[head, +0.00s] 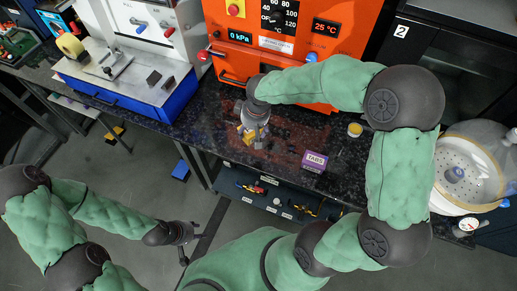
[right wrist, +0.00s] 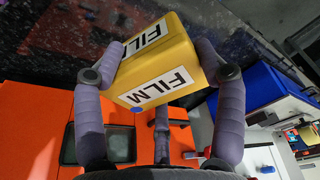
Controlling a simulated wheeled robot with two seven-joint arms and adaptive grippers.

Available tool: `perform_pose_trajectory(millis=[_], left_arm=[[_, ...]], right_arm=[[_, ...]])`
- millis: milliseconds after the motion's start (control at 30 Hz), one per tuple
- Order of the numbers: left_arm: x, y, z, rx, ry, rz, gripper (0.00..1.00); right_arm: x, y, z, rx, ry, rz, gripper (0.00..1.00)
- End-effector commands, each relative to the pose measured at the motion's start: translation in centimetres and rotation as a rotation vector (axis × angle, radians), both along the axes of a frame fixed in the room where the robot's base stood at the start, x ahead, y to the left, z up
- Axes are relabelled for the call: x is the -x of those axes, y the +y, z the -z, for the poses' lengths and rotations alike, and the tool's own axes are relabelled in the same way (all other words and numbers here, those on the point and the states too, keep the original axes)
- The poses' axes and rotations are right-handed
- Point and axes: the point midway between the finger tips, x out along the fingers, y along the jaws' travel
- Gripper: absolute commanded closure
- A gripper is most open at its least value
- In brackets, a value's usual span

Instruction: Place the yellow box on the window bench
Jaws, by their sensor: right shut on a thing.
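The yellow box (right wrist: 165,68), with white FILM labels, is between the purple-grey fingers of my right gripper (right wrist: 160,75), which is shut on it. In the head view my right gripper (head: 253,134) hangs over the dark speckled bench top (head: 200,125), near its front edge. Only small yellow bits of the box (head: 249,139) show there, behind the fingers. My left gripper (head: 186,242) is low at the left, over the grey floor and away from the bench; its opening is not clear. I cannot tell whether any bench in view is the window bench.
A purple TABS box (head: 315,161) and a small yellow-topped jar (head: 355,129) stand on the bench. An orange oven (head: 280,40) is behind. A blue-based machine (head: 115,90) is at left, a white perforated bowl (head: 455,165) at right. A shelf with tools (head: 270,195) lies below.

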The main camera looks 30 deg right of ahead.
Motion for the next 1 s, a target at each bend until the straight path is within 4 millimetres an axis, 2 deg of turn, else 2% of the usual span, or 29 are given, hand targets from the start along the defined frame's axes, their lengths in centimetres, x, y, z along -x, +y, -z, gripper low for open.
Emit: perform_pose_trajectory(millis=[167,400,633,800,867,1000], left_arm=[[0.0,0.0,0.8,0.0,0.0,-0.001,0.6],[0.0,0.0,1.7,0.0,0.0,-0.001,0.6],[0.0,0.0,2.3,0.0,-0.001,-0.001,0.6],[0.0,0.0,2.6,0.0,-0.001,-0.001,0.6],[0.0,0.0,2.9,0.0,-0.001,-0.001,0.6],[0.0,0.0,3.8,0.0,-0.001,-0.001,0.6]], right_arm=[[3.4,-1.6,0.3,0.0,0.0,-0.109,0.77],[9.1,-3.2,0.8,0.003,0.006,-0.314,0.77],[12.7,-3.4,1.3,0.005,0.01,-0.455,0.77],[12.9,-3.5,1.8,0.006,0.013,-0.493,0.77],[12.1,-3.6,2.3,0.005,0.014,-0.496,0.77],[9.3,-4.1,3.7,0.005,0.014,-0.496,0.77]])
